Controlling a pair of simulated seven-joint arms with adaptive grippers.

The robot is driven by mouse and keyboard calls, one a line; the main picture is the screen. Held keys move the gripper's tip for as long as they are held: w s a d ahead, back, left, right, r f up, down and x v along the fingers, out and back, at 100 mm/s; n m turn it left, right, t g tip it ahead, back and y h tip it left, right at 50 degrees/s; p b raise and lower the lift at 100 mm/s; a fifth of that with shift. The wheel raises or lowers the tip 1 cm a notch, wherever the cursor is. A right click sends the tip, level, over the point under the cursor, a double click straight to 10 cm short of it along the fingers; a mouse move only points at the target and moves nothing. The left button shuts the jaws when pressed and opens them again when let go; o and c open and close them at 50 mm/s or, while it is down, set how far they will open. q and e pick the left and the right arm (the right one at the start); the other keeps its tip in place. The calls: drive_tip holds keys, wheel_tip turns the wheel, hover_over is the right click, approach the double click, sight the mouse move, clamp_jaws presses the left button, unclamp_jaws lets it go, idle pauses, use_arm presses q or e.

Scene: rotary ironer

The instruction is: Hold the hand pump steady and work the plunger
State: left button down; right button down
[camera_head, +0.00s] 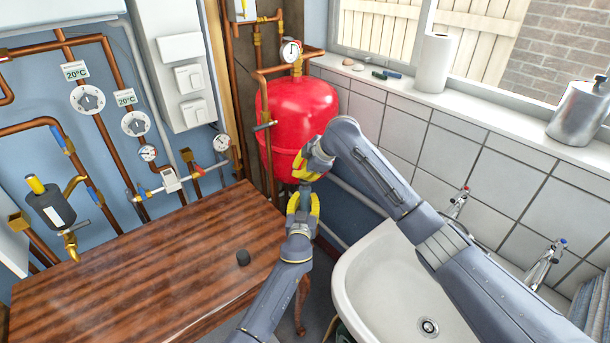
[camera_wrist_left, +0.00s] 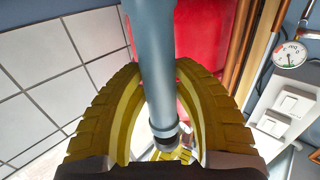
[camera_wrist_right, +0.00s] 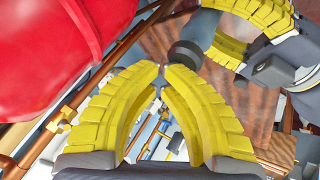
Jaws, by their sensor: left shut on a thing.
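The hand pump shows in the left wrist view as a smooth grey-blue tube (camera_wrist_left: 157,60) with a dark collar at its lower end. My left gripper (camera_head: 303,196) is shut around this tube, its yellow fingers on either side.
A red tank (camera_head: 295,110) stands behind the grippers, with copper pipes beside it. A white sink (camera_head: 375,280) is on the right, below the tiled wall and sill.

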use_arm(q)
drive_tip(key=shift+f, duration=0.1)
use_arm(e)
drive_tip(key=shift+f, duration=0.7)
drive_tip(key=shift+r, duration=0.15)
idle(0.6)
drive_tip(key=shift+r, duration=2.05)
drive_tip(key=shift+r, duration=0.15)
wheel_tip(320, 180, up, 5)
drive_tip(key=shift+s+f, duration=0.15)
use_arm(q)
drive_tip(key=c, duration=1)
unclamp_jaws()
drive_tip(key=shift+o, duration=0.2)
